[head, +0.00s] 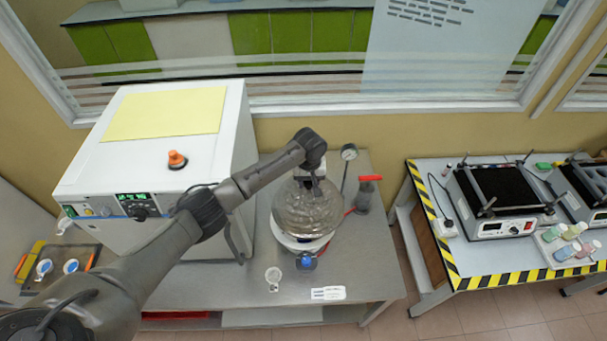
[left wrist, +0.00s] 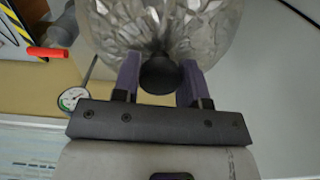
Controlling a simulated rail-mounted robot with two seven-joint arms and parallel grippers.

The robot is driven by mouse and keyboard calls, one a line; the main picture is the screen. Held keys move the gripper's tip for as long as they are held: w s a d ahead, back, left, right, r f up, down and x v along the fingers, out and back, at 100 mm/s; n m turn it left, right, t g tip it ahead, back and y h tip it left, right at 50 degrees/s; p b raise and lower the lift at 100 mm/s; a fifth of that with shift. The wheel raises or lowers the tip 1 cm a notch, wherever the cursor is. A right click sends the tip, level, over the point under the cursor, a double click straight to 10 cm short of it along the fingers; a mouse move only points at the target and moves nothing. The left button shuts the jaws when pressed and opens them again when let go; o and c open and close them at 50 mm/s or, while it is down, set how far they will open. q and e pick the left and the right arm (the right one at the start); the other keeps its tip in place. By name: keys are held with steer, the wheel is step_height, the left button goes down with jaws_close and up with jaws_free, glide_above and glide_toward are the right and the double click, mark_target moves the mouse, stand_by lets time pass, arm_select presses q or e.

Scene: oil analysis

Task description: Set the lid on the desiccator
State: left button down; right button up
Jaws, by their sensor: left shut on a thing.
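The desiccator lid (head: 308,207) is a clear glass dome over the desiccator's round white base (head: 302,243) on the grey bench. In the left wrist view the lid (left wrist: 160,25) fills the top, with its dark round knob (left wrist: 159,74) between two purple-grey fingers. My left gripper (head: 312,178) reaches down from above and is shut on the knob; in the left wrist view the gripper (left wrist: 158,82) has a finger on each side of it. I cannot tell whether the lid's rim touches the base. My right gripper is not in view.
A white oven (head: 165,140) stands left of the desiccator. A pressure gauge (head: 349,153), a red-handled cylinder (head: 365,190) and a red tube stand to its right. A small clear cup (head: 273,276) and a label (head: 328,293) lie in front. Bench space is free at front right.

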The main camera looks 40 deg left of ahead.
mark_target(304, 193)
arm_select(q)
steer(key=shift+s+a+f, duration=0.3)
steer(key=shift+a+f, duration=0.15)
steer(key=shift+a, duration=0.1)
steer(key=shift+a+f, duration=0.15)
steer(key=shift+f, duration=0.15)
step_height(304, 193, down, 5)
steer(key=b, duration=0.6)
steer(key=shift+f+b, duration=0.7)
steer(key=shift+b, duration=0.1)
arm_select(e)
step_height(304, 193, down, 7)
arm_select(q)
steer(key=shift+f, duration=0.65)
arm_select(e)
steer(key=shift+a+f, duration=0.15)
arm_select(q)
steer(key=c, duration=0.8)
jaws_free()
steer(key=shift+o, duration=1.1)
steer(key=shift+s+f, duration=0.1)
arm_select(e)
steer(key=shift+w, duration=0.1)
